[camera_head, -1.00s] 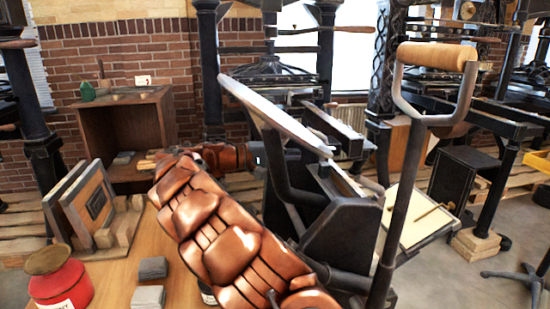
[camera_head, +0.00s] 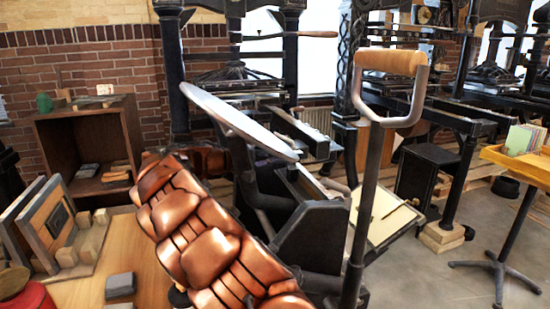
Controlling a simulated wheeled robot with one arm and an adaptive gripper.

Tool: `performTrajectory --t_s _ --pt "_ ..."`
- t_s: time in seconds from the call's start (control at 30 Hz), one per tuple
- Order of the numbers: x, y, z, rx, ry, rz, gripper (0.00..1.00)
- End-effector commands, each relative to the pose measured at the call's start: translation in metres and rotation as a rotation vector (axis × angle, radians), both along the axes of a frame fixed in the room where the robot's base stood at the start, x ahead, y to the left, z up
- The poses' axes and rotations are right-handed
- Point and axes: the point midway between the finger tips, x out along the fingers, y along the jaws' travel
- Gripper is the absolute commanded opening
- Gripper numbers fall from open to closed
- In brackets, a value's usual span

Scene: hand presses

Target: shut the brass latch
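I cannot make out a brass latch for certain. The tabletop hand press (camera_head: 310,238) stands close in front, with a grey disc (camera_head: 238,120) tilted on top and a tall lever with a wooden handle (camera_head: 390,62). A thin brass-coloured rod (camera_head: 394,211) lies over a cream panel (camera_head: 375,215) behind the lever. My copper-coloured arm rises from the bottom centre toward the upper left, and its far part passes behind the disc and black frame. My gripper is hidden there, so its fingers and any contact cannot be seen.
The wooden table (camera_head: 85,285) holds framed blocks (camera_head: 48,225), small grey blocks (camera_head: 120,285) and a red pot (camera_head: 25,290) at left. An open wooden cabinet (camera_head: 90,145) stands behind. A yellow stand (camera_head: 520,160) with cards is at right.

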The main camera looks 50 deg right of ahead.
Motion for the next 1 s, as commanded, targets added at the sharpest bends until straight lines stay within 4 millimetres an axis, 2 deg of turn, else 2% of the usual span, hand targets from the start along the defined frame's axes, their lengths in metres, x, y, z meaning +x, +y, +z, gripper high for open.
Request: performTrajectory --t_s 0.07,0.37,0.8,1.0 --pt "-0.0005 -0.0013 0.0097 0.047 -0.028 0.001 0.00" --pt "-0.0028 -0.0065 0.0137 0.183 -0.103 0.003 0.00" --pt "-0.0036 -0.0069 0.0117 0.195 -0.109 0.001 0.00" --pt "-0.0037 -0.0070 0.0170 0.195 -0.109 0.001 0.00"
